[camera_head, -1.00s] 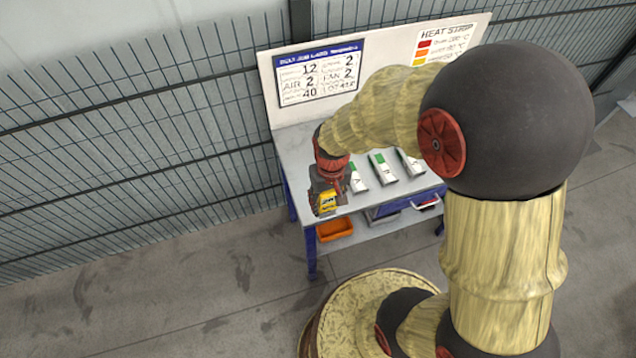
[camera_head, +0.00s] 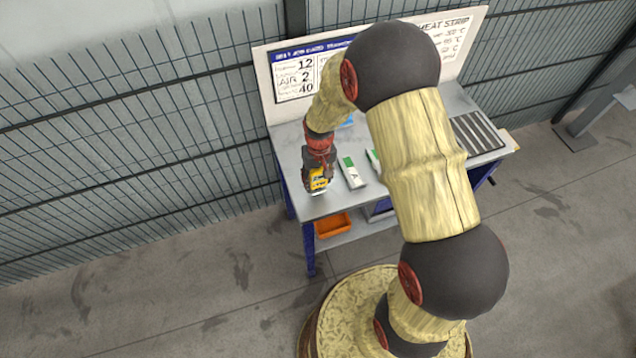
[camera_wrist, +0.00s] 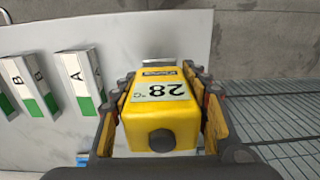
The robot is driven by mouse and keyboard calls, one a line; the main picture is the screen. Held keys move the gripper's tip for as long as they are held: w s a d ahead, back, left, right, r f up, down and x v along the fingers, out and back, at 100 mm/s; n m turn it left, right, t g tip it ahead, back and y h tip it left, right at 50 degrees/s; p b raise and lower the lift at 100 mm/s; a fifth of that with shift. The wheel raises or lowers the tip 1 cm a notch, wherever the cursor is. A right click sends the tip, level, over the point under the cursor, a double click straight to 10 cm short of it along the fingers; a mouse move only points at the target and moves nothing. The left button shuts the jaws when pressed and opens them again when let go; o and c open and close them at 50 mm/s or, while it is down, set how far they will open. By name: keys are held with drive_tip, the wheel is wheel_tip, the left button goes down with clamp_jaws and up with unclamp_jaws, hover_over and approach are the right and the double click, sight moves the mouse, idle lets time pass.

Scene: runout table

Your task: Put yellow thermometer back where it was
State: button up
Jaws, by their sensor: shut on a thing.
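The yellow thermometer (camera_wrist: 160,112) is between the two fingers of my gripper (camera_wrist: 160,100) in the wrist view. Its display reads 28 °C, and a dark round knob is on its near end. In the head view the thermometer (camera_head: 318,180) hangs from my gripper (camera_head: 318,172) over the left end of the table (camera_head: 318,208). My gripper is shut on it. I cannot tell whether its lower end touches the tabletop.
White-and-green boxes, one marked A (camera_wrist: 80,82) and one marked B (camera_wrist: 30,84), lie beside the gripper. A dark slatted rack (camera_head: 478,133) is at the table's right end. An orange bin (camera_head: 333,225) sits on the lower shelf. A board (camera_head: 296,76) stands behind.

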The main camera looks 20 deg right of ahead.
drive_tip(key=shift+f, duration=1)
drive_tip(key=shift+f, duration=0.2)
drive_tip(key=o, duration=1.1)
drive_tip(key=shift+o, duration=0.2)
drive_tip(key=shift+r, duration=0.15)
wheel_tip(320, 180, up, 12)
drive_tip(key=shift+r+p, duration=0.15)
drive_tip(key=shift+p, duration=0.2)
drive_tip(key=s+r+t, duration=0.2)
drive_tip(key=s+r, duration=0.4)
drive_tip(key=r, duration=0.6)
drive_tip(key=s+r+t, duration=0.2)
drive_tip(key=s+r, duration=0.4)
drive_tip(key=r, duration=0.5)
drive_tip(key=s+r+t, duration=0.1)
drive_tip(key=s+r, duration=0.3)
drive_tip(key=s, duration=0.5)
drive_tip(key=shift+s+r+t, duration=0.2)
drive_tip(key=shift+r+t, duration=0.1)
